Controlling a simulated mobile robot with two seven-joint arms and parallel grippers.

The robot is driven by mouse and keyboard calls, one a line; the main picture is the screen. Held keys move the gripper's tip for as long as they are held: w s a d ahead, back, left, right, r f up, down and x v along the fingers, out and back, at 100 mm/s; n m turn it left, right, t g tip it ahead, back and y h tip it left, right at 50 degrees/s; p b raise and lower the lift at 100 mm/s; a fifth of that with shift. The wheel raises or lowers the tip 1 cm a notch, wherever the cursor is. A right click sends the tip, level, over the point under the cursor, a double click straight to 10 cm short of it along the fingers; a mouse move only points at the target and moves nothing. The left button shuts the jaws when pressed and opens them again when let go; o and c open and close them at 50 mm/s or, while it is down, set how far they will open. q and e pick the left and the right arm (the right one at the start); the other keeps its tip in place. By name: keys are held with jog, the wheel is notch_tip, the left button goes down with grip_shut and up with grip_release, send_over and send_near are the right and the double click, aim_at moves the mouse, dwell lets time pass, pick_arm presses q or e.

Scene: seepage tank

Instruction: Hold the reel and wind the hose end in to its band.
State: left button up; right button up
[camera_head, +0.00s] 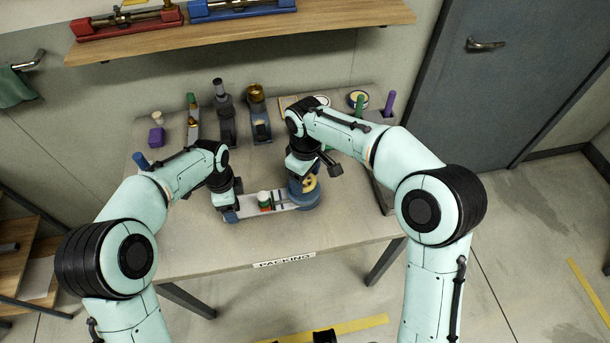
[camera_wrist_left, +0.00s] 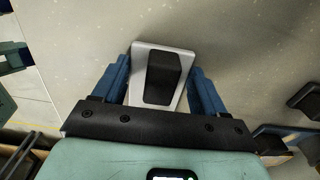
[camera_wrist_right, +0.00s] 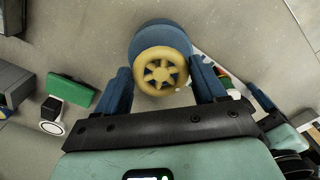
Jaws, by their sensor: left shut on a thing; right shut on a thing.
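The reel (camera_head: 307,198) is a blue drum with a yellow spoked wheel, at the right end of a pale base plate on the table. My right gripper (camera_head: 306,182) is shut on the reel from above; the right wrist view shows its yellow wheel (camera_wrist_right: 160,70) between the blue fingers. My left gripper (camera_head: 229,208) is at the plate's left end, shut on a black block (camera_wrist_left: 164,76) on the pale plate. A green, white and red piece (camera_head: 264,201) stands on the plate between the grippers; I cannot tell whether it is the hose end or the band.
The table (camera_head: 180,240) has a PACKING label (camera_head: 284,260) and a clear front. A shelf (camera_head: 330,28) hangs above.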

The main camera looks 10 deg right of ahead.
jog(key=n, duration=0.4)
jog(key=shift+w, duration=0.1)
jog(key=shift+n, duration=1.6)
jog(key=o, duration=1)
jog(key=shift+o, duration=0.2)
notch_tip(320, 180, up, 12)
